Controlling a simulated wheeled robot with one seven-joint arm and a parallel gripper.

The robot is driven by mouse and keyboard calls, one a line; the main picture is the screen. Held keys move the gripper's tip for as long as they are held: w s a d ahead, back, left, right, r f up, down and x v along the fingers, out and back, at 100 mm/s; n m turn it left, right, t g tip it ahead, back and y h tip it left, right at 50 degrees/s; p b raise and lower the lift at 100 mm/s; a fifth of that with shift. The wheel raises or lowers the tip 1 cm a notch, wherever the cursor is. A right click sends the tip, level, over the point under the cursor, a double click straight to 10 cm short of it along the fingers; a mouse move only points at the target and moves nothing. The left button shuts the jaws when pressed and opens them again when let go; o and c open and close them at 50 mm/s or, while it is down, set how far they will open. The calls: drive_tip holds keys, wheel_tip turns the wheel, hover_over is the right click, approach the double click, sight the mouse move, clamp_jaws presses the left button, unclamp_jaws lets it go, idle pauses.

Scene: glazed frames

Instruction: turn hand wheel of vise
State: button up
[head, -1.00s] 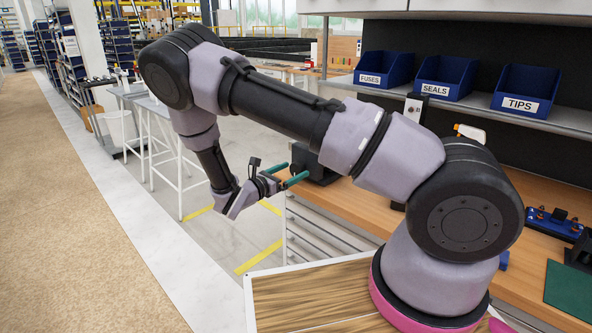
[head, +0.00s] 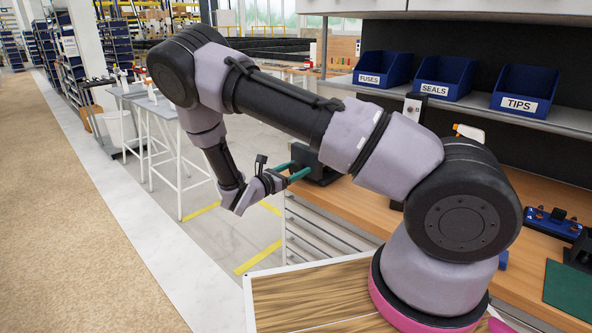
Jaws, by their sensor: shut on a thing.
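The wooden bench (head: 536,190) runs to the right, with a blue fixture (head: 552,222) and a green mat (head: 568,280). Blue bins (head: 448,78) stand on the shelf above. A white-legged table (head: 160,108) stands to the left. The floor left of the bench is open.

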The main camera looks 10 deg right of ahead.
drive_tip(key=m, duration=0.4)
drive_tip(key=shift+s, duration=0.1)
drive_tip(key=m, duration=0.3)
drive_tip(key=shift+s+f+m, duration=0.1)
drive_tip(key=shift+f+m, duration=0.05)
drive_tip(key=shift+m, duration=0.15)
drive_tip(key=m, duration=0.3)
drive_tip(key=shift+m, duration=0.3)
drive_tip(key=m, duration=0.3)
drive_tip(key=shift+f+m, duration=0.15)
drive_tip(key=shift+m, duration=0.15)
drive_tip(key=m, duration=0.3)
drive_tip(key=shift+s+f+m, duration=0.1)
drive_tip(key=shift+m, duration=0.2)
drive_tip(key=m, duration=0.3)
drive_tip(key=shift+f+m, duration=0.1)
drive_tip(key=shift+m, duration=0.2)
drive_tip(key=m, duration=0.3)
drive_tip(key=shift+f+m, duration=0.15)
drive_tip(key=shift+m, duration=0.15)
drive_tip(key=shift+a+m, duration=0.1)
drive_tip(key=shift+m, duration=1.8)
